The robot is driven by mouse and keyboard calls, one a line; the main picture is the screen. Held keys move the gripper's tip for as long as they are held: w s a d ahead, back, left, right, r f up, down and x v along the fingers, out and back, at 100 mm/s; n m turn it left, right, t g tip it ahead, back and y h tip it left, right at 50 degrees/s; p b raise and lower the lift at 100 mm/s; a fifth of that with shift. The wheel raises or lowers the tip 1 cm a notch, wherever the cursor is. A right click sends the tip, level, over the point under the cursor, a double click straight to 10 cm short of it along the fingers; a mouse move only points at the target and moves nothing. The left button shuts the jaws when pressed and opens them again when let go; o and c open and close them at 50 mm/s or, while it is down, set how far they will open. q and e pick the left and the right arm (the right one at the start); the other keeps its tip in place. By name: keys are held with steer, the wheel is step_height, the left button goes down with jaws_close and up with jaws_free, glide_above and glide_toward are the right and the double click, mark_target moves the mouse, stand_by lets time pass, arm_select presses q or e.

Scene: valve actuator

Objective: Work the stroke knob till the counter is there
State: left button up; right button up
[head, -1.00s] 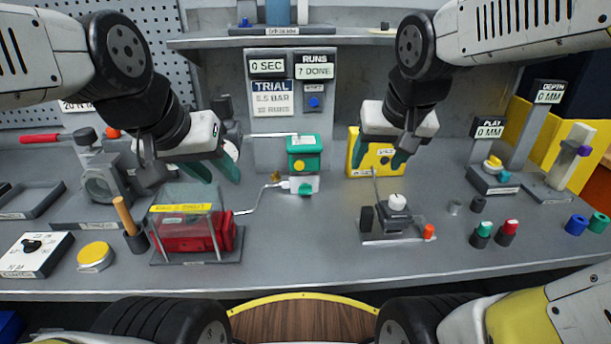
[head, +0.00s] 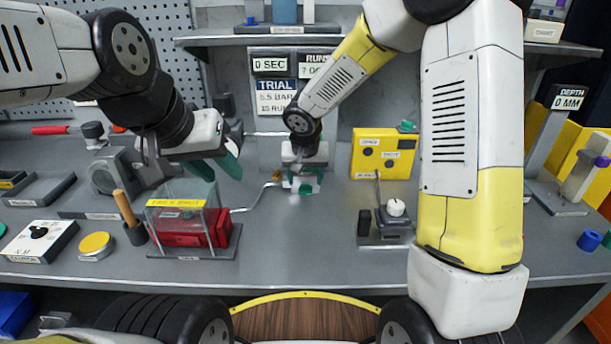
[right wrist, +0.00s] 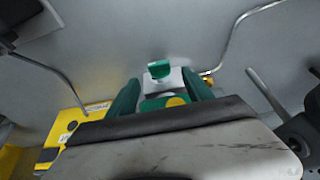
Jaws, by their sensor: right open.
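My right gripper (head: 303,182) is open at the small green-topped actuator at the back middle. In the right wrist view its green fingers (right wrist: 162,92) stand on either side of the green block (right wrist: 152,104) with its yellow disc and the white body (right wrist: 172,80); contact cannot be told. A small green knob (right wrist: 160,68) sticks out beyond the white body. I cannot tell which knob is the stroke knob. The runs counter (head: 314,58) is partly hidden by my right arm. My left gripper (head: 218,168) is open and empty above the clear-covered red box (head: 190,228).
A yellow box (head: 383,153) stands to the right of the actuator. A small stand with a white knob (head: 396,207) sits in front of it. A thin pipe (head: 252,201) runs from the actuator to the red box.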

mark_target(305, 190)
steer(key=x, duration=0.5)
steer(key=shift+c, duration=0.2)
jaws_close()
steer(key=shift+s, duration=0.1)
